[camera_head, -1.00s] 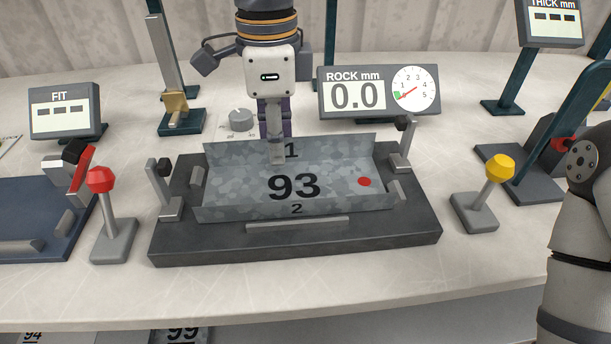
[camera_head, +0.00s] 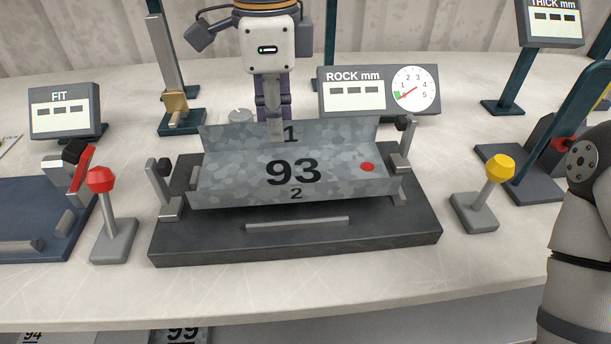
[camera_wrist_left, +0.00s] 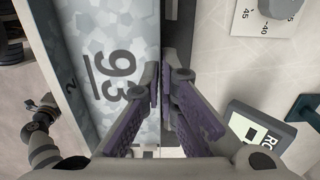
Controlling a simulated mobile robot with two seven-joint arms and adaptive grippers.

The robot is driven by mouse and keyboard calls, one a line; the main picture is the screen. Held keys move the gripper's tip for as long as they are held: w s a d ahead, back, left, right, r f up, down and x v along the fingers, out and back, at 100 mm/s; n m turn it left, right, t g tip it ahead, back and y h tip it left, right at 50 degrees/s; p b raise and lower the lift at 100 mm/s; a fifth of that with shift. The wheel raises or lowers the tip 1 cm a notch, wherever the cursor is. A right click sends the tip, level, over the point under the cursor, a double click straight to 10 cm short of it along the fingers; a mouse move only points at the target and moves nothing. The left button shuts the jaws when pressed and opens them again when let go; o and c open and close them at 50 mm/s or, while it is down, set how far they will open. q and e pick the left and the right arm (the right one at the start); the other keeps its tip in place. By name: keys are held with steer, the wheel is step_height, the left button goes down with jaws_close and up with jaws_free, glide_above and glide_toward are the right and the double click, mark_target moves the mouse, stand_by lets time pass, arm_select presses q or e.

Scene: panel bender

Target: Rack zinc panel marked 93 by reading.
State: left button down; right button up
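The zinc panel marked 93 (camera_head: 235,172) is a mottled grey tray shape with a red dot at right and upturned flanges marked 1 at the back and 2 at the front. It hangs just above the dark rocking fixture (camera_head: 300,245), roughly level. My left gripper (camera_head: 275,132) is shut on the middle of its back flange. The left wrist view shows the purple-padded fingers (camera_wrist_left: 163,88) closed on the edge of the panel (camera_wrist_left: 105,30). The ROCK mm display (camera_head: 352,96) shows dashes, with its dial needle low. My right gripper is out of view; only my right arm shows.
A red-knobbed lever (camera_head: 101,180) stands left of the fixture and a yellow-knobbed lever (camera_head: 499,168) right of it. A FIT display (camera_head: 64,110) and a blue fixture (camera_head: 35,215) are at left. A THICK mm display (camera_head: 553,18) is at right. Panels marked 94 (camera_head: 32,337) and 99 (camera_head: 183,335) show below the table edge.

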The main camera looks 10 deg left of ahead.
arm_select(q)
steer(key=shift+r, duration=2.45)
